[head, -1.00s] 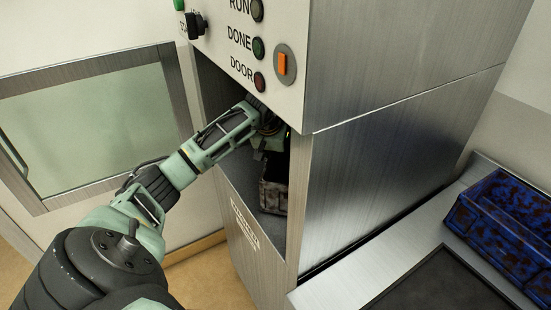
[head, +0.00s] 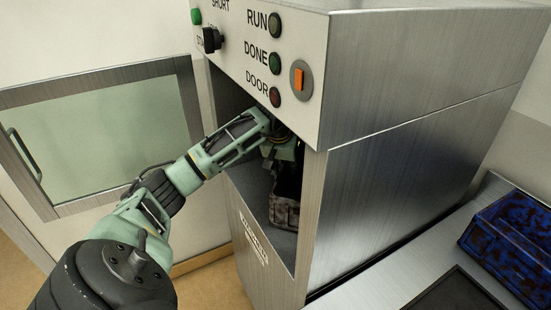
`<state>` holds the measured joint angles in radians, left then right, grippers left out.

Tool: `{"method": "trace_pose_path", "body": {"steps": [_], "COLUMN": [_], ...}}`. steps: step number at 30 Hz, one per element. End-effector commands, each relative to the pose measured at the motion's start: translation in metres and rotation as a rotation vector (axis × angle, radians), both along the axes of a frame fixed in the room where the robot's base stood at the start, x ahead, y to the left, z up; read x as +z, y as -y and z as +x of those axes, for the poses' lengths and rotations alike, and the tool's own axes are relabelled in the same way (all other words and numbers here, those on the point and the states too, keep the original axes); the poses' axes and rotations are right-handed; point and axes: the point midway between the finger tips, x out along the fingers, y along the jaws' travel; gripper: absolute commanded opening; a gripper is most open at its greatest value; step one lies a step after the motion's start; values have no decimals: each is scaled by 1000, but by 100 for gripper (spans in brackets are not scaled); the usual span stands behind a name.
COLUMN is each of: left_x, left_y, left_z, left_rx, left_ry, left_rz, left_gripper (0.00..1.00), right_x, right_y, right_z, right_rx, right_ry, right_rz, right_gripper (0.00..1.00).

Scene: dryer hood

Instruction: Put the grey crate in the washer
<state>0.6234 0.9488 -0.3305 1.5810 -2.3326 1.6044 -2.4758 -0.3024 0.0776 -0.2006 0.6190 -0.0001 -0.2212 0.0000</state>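The washer (head: 415,165) is a brushed-metal cabinet with its front opening uncovered. Its glazed door (head: 105,130) stands swung open to the left. A grey, dark-mottled crate (head: 284,212) sits inside the opening, near the right side, low by the chamber floor. My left arm reaches in from the left, and my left gripper (head: 283,160) is inside the opening just above the crate. The upper front edge and shadow obscure its fingertips, so I cannot tell whether they grip the crate. My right gripper is not in view.
A control panel (head: 262,50) with RUN, DONE and DOOR lamps and an orange switch (head: 299,78) overhangs the opening. A blue mottled crate (head: 512,240) stands on the metal counter (head: 385,275) at right, beside a dark recessed panel (head: 455,292).

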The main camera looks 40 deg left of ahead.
Motion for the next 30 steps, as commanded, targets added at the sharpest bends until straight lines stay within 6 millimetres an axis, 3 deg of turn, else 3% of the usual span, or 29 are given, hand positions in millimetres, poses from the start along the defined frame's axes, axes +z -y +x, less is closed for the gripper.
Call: {"method": "trace_pose_path", "body": {"steps": [3,19,30], "left_x": [26,20,24], "left_y": [3,47,57], "left_z": [-9,-99,-117], "left_rx": [0,-3,0], "left_ry": [6,-2,-1], "left_rz": [6,6,0], "left_gripper": [25,25,25], "right_x": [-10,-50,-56], "right_y": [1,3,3], "right_z": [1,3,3], "right_rx": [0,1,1], "right_ry": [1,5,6], "right_rz": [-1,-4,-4], "right_gripper": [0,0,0]}}
